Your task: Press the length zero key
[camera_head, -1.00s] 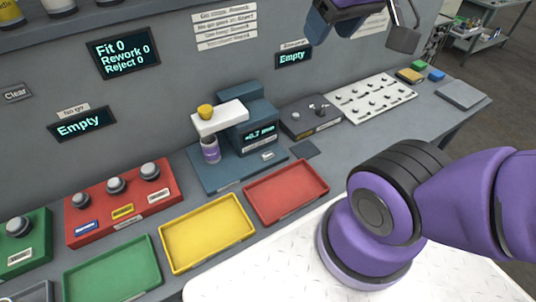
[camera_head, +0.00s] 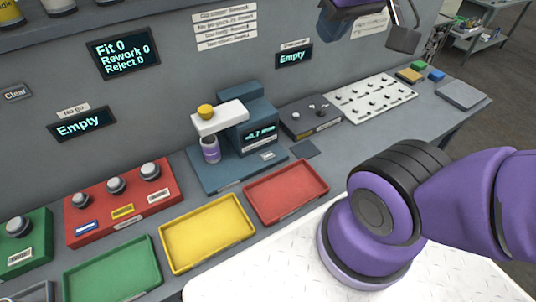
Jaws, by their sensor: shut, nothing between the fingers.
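The length gauge (camera_head: 248,135) stands on the bench as a blue-grey block with a lit readout (camera_head: 260,134) in mm; its sign and digits are too small to read surely. Its white arm (camera_head: 218,118) carries a yellow knob (camera_head: 206,111) above a purple can-like part (camera_head: 210,150). A small pale labelled spot (camera_head: 268,156) sits on the gauge's base, below the readout; whether it is the zero key cannot be read. A dark and purple part of my arm shows at the top edge, right of centre, above the bench. My gripper's fingers are not in view.
Red (camera_head: 287,192), yellow (camera_head: 207,233) and green (camera_head: 112,271) trays lie before the gauge. A red button box (camera_head: 122,202) is at left. A grey box with knobs (camera_head: 311,118) and a white pegged plate (camera_head: 371,99) stand to the right.

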